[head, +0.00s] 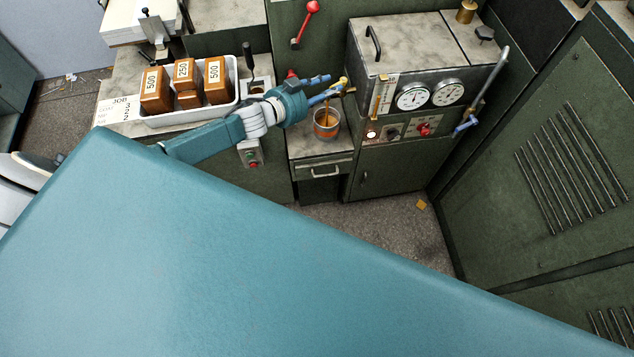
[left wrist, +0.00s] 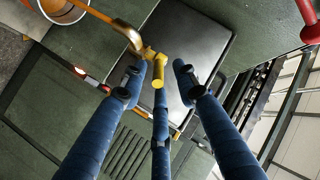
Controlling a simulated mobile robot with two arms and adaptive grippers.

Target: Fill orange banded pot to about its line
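The orange banded pot (head: 327,131) stands upright on the small ledge below the tank's tap. An amber stream (head: 327,114) falls into it, and the level against its line cannot be made out. In the left wrist view the pot (left wrist: 66,10) is cut by the top edge. The amber stream (left wrist: 108,16) leaves the brass spout (left wrist: 133,38) there. My left gripper (head: 329,88) is at the yellow tap handle (head: 343,82). Its blue fingers (left wrist: 160,72) are apart around the yellow handle (left wrist: 157,62), with a gap on the right. My right gripper is out of view.
The tank (head: 405,60) with gauges stands right of the tap, and a red-knobbed lever (head: 312,8) rises behind. A white tray (head: 190,116) with several numbered brown blocks lies left of my gripper. A large teal part of mine covers the foreground.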

